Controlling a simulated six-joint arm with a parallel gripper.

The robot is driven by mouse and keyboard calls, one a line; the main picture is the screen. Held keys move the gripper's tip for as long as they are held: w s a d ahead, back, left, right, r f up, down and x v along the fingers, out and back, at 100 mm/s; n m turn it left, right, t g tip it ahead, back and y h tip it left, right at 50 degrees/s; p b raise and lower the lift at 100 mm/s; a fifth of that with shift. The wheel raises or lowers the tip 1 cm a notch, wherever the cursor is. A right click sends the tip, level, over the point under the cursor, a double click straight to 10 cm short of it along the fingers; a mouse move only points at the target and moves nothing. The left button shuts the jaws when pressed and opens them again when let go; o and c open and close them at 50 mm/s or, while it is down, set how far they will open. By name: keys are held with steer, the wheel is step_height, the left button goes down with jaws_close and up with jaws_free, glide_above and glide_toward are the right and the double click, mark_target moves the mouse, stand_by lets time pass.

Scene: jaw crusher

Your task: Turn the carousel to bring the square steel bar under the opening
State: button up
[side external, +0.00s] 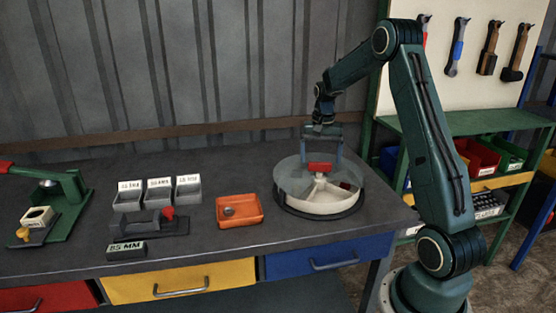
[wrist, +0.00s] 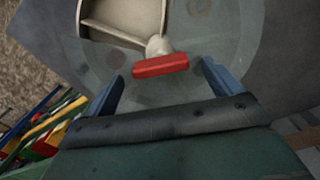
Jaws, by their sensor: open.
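The carousel (side external: 318,200) is a round pale tray with dividers under a clear cover, near the table's right end. A red handle (side external: 319,167) sits at its centre; it also shows in the wrist view (wrist: 160,65). My gripper (side external: 322,152) is open, with its blue fingers either side of the handle, and nothing is held. In the wrist view, a pale, empty-looking compartment (wrist: 125,18) shows clearly through the cover's opening. Dim round shapes show under the cover, and a dark reddish piece (side external: 346,186) lies at the right. I cannot make out the square steel bar.
An orange tray (side external: 251,218) with a grey round piece lies left of the carousel. Further left stand several labelled grey bins (side external: 158,192), a dark fixture (side external: 150,222) and a green press (side external: 68,205). Bare tabletop lies in front of the carousel.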

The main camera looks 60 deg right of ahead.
steer(key=shift+f, duration=0.8)
steer(key=c, duration=1.4)
